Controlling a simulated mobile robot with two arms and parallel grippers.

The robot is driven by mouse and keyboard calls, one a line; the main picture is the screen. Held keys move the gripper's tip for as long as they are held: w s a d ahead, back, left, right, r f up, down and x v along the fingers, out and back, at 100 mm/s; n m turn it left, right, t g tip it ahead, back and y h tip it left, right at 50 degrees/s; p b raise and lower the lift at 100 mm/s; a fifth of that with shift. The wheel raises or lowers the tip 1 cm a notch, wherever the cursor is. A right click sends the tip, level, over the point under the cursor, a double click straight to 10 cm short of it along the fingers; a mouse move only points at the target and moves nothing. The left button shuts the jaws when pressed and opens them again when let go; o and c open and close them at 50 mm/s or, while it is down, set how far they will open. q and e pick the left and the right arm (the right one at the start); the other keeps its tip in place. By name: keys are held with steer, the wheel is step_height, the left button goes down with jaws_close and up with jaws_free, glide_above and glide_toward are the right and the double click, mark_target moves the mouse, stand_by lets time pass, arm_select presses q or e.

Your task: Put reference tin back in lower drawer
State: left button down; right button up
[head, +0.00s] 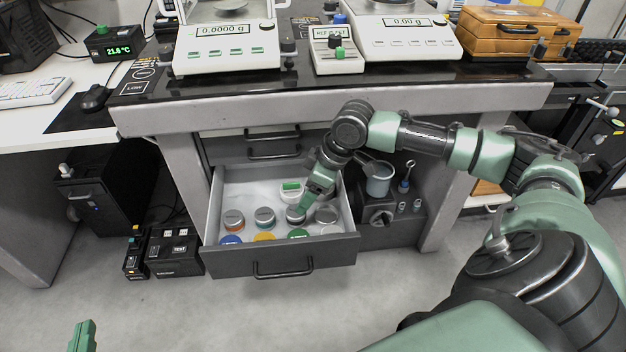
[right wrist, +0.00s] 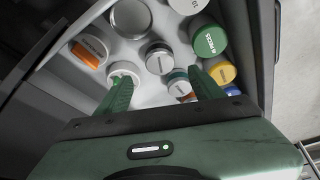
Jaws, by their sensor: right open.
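The lower drawer (head: 305,258) is pulled open under the table and holds several round tins and jars. I cannot tell which one is the reference tin. A metal-lidded tin (head: 295,214) stands in the drawer just below my right gripper (head: 312,198). In the right wrist view my right gripper (right wrist: 160,88) is open, its green fingers apart over the drawer. A small tin (right wrist: 179,88) shows between the fingers, and a white-lidded jar (right wrist: 122,72) is by the left finger. My left gripper (head: 82,336) shows only as a green tip at the bottom left, clear of everything.
Blue, yellow and green lids (head: 298,234) line the drawer's front. A closed drawer (head: 273,145) is above. A shelf with a metal cup (head: 379,180) is right of the drawer. Balances (head: 227,40) stand on the tabletop. Black boxes (head: 172,255) sit on the floor at left.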

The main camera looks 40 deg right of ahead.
arm_select(q)
steer(key=f+g, duration=0.1)
steer(key=s+f, duration=0.1)
steer(key=s+a+f+g, duration=0.1)
steer(key=f, duration=0.1)
steer(key=shift+s+a+g+y+p, duration=0.1)
steer(key=shift+s+g+y+p, duration=0.05)
steer(key=shift+g+y+p, duration=0.2)
arm_select(e)
steer(key=v, duration=0.3)
